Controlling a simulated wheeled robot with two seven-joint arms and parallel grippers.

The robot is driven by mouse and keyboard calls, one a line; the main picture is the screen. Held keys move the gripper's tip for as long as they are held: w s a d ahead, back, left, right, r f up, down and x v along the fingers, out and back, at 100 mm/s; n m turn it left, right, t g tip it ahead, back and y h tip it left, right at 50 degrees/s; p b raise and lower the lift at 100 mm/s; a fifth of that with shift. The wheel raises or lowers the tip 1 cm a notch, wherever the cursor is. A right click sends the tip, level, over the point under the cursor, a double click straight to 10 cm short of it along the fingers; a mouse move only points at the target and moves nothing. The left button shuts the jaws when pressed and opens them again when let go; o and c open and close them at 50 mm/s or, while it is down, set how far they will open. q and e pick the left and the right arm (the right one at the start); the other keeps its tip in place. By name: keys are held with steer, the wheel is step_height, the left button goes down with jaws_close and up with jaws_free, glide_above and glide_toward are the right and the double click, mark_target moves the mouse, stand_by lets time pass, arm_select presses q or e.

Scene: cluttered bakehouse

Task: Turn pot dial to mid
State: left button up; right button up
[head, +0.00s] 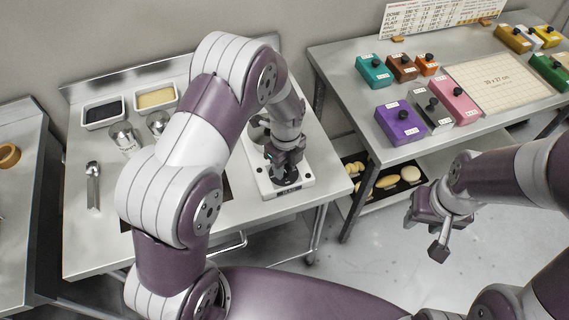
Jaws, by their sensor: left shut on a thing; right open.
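The dial (291,181) is a dark round part on a white base unit (308,182) at the right end of the left metal table. My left gripper (284,176) points down over it and is shut on it; the fingers hide most of the dial and its setting cannot be read. A rounded metal pot (257,131) shows partly behind my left arm at the base unit. My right gripper (430,232) hangs open and empty over the floor, right of the left table.
The right table (350,75) holds several coloured blocks with knobs and a grid board (497,83). Dough or bread pieces (386,182) lie on its lower shelf.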

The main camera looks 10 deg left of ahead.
mark_target(286, 167)
arm_select(q)
steer(key=shift+w+r+m, duration=0.15)
steer(key=shift+m, duration=0.45)
steer(key=o, duration=0.8)
steer(key=shift+o, duration=1.3)
steer(key=shift+r, duration=0.35)
step_height(286, 167, up, 12)
steer(key=b, duration=0.2)
steer(key=shift+d, duration=0.15)
